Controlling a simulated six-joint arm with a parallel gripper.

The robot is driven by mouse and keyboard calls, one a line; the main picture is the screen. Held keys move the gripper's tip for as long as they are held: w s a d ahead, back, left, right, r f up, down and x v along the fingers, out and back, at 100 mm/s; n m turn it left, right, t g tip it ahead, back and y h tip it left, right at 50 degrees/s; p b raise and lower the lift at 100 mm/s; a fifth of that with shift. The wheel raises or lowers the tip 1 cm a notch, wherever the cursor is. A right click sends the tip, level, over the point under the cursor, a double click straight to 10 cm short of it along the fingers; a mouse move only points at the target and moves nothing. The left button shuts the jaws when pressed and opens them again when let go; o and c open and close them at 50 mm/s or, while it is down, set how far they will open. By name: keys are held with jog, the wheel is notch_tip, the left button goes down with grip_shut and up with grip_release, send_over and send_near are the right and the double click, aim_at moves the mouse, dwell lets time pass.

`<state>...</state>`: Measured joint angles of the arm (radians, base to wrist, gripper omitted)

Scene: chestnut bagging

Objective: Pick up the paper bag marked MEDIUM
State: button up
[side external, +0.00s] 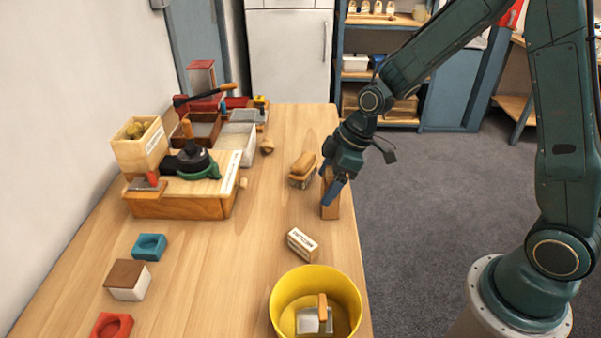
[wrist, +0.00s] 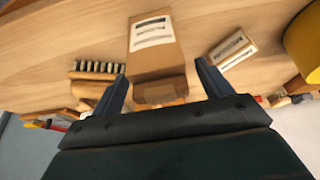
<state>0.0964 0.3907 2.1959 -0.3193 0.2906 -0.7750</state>
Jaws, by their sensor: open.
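A brown paper bag (wrist: 158,62) with white printed labels stands between the fingers of my gripper (wrist: 160,72) in the wrist view. Its print is too small to read, so I cannot tell whether it says MEDIUM. In the side view the bag (side external: 331,211) stands near the table's right edge, partly hidden by my gripper (side external: 330,186). My gripper is open, with a finger toward each side of the bag. I cannot tell whether either finger touches it.
A small labelled block (side external: 302,244) lies in front of the bag, with a yellow bucket (side external: 282,300) beyond it. A wooden brush (side external: 304,163) lies just left of the bag. A wooden work station (side external: 180,205) stands at the left. The middle of the table is clear.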

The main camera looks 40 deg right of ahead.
jog(key=c, duration=1.1)
jog(key=shift+c, duration=0.2)
jog(key=shift+r, duration=0.1)
notch_tip(320, 180, up, 20)
dwell(0.4)
